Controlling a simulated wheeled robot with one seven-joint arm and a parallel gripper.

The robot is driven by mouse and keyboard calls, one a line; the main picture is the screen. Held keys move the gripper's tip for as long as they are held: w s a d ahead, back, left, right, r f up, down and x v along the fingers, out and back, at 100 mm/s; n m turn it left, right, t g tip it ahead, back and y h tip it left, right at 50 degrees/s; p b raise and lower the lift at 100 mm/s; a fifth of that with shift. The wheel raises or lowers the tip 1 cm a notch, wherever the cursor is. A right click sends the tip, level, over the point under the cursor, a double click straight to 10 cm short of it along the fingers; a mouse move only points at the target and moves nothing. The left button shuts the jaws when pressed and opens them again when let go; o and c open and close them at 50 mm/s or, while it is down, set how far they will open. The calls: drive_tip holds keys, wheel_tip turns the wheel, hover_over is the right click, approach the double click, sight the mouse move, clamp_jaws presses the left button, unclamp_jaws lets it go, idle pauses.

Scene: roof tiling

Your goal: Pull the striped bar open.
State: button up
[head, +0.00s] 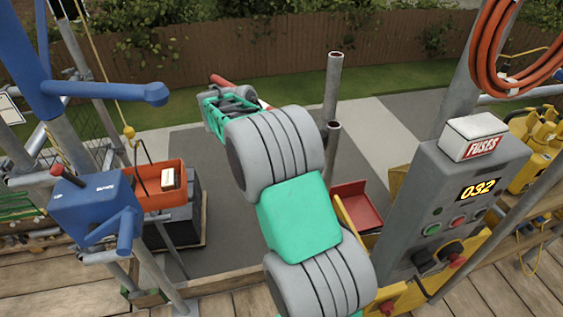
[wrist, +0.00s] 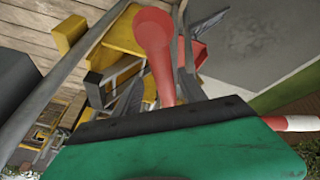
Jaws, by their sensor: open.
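The striped bar (head: 220,81) is red and white. In the head view its red part sticks out left of my gripper (head: 228,103), and a short white and red part shows to the right. The middle is hidden behind my gripper. In the wrist view a red and white length of the bar (wrist: 295,123) shows at the right edge, beyond my gripper's green body. A red rod with a rounded end (wrist: 155,40) rises over that green body; I cannot tell whether it belongs to the bar. My gripper is open; its fingertips are not clear, nor whether they touch the bar.
A grey control column (head: 425,190) with a FUSES box (head: 475,137) stands at right. Two grey pipe posts (head: 333,85) stand behind my arm. A red tray (head: 357,205) is low beside it. A blue stand (head: 95,210) and orange bin (head: 158,188) are at left.

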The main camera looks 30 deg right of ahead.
drive_tip(key=p+v, duration=0.1)
drive_tip(key=v, duration=0.6)
drive_tip(key=shift+a, duration=0.1)
drive_tip(key=shift+r, duration=0.15)
drive_tip(key=s+a+n+t+y, duration=0.4)
drive_tip(key=s+a+n, duration=1.1)
drive_tip(key=a, duration=0.4)
drive_tip(key=shift+s+a+t+y, duration=0.3)
drive_tip(key=shift+s+t+y, duration=0.1)
drive_tip(key=shift+s+t, duration=0.3)
drive_tip(key=shift+r, duration=0.1)
